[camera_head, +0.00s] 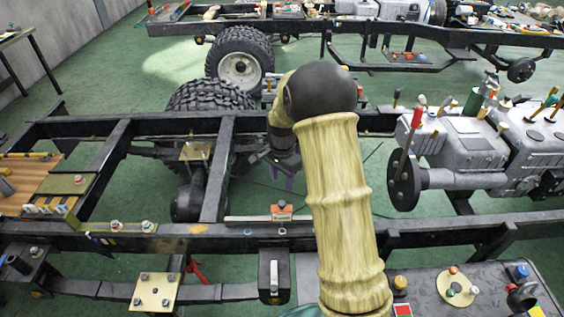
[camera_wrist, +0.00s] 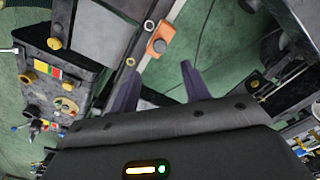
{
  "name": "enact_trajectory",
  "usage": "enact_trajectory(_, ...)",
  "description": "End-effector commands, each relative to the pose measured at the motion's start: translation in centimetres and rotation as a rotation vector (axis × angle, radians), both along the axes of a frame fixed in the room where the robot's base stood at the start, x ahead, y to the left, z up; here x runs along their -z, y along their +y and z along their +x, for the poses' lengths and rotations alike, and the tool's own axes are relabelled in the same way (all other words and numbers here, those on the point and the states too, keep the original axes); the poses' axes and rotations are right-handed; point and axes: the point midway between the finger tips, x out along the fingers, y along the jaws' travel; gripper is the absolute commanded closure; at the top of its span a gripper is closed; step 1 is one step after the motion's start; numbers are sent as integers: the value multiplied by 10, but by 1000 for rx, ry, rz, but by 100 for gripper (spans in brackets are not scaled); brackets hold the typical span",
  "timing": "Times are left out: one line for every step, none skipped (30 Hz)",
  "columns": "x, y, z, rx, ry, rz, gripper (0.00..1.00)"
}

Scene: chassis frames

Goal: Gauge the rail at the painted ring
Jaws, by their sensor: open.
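The near chassis rail (camera_head: 150,243) is a long black beam across the lower part of the head view. A gauge-like tool with a pale bar and an orange-red block (camera_head: 278,209) lies along the rail's top. The block also shows in the wrist view (camera_wrist: 157,47). Small pale ring marks sit on the rail beside the tool, one in the head view (camera_head: 281,231) and one in the wrist view (camera_wrist: 130,62); I cannot tell which is the painted ring. My gripper (camera_head: 283,178) is open and empty, its purple fingers (camera_wrist: 163,68) pointing toward the tool, apart from it.
An engine (camera_head: 465,150) stands at the right. A dark panel (camera_head: 430,290) with knobs is at the lower right. Crossmembers (camera_head: 215,170) and a wheel (camera_head: 240,62) lie beyond the near rail. A wooden board (camera_head: 25,180) is at the left. Green floor shows between the rails.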

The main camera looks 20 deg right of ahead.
Motion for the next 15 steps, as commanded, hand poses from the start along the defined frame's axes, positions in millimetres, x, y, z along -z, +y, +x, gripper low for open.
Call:
enact_trajectory(-11,0,1,0,-5,0,53)
enact_trajectory(-17,0,0,0,-5,0,53)
enact_trajectory(-25,0,1,0,-4,-1,53)
enact_trajectory(-31,0,1,0,-5,0,53)
enact_trajectory(-37,0,1,-1,-5,0,53)
enact_trajectory(-44,0,1,-1,-5,0,53)
enact_trajectory(-49,0,0,-1,-4,0,53)
enact_trajectory(-54,0,1,-1,-4,0,53)
enact_trajectory(-60,0,0,-1,-3,-1,53)
enact_trajectory(-63,0,0,-1,-3,-1,53)
enact_trajectory(-66,0,0,-1,-3,-1,53)
enact_trajectory(-68,-1,0,0,-1,0,53)
enact_trajectory(-70,-1,0,0,0,0,53)
enact_trajectory(-71,-1,0,0,0,0,53)
enact_trajectory(-72,-1,0,1,1,-1,53)
